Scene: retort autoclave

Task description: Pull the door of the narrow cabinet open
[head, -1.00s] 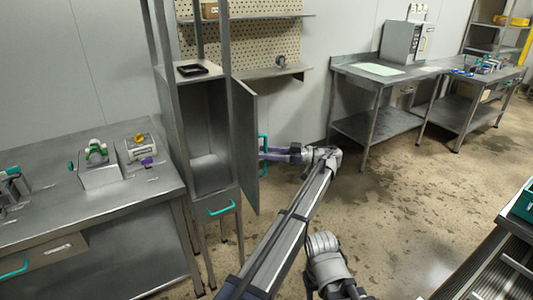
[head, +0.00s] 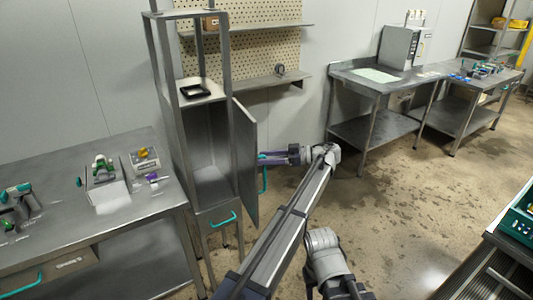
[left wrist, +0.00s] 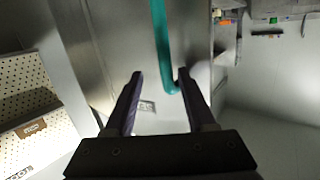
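The narrow cabinet (head: 182,135) is a tall grey metal frame with an open compartment in its middle. Its door (head: 243,165) stands swung well open at the right side, baring the empty-looking interior. A teal handle (head: 264,180) is on the door's outer face; it also shows in the left wrist view (left wrist: 160,40). My left gripper (head: 264,159) is at that handle, outside the door. In the left wrist view its two dark fingers (left wrist: 160,76) are apart, with the handle's end between them, closer to the right finger. My right gripper is not in view.
A drawer with a teal handle (head: 223,220) sits under the compartment. A black tray (head: 195,91) lies on the cabinet's shelf. A workbench (head: 120,210) with tools stands close on the left. Another metal table (head: 375,80) stands behind right.

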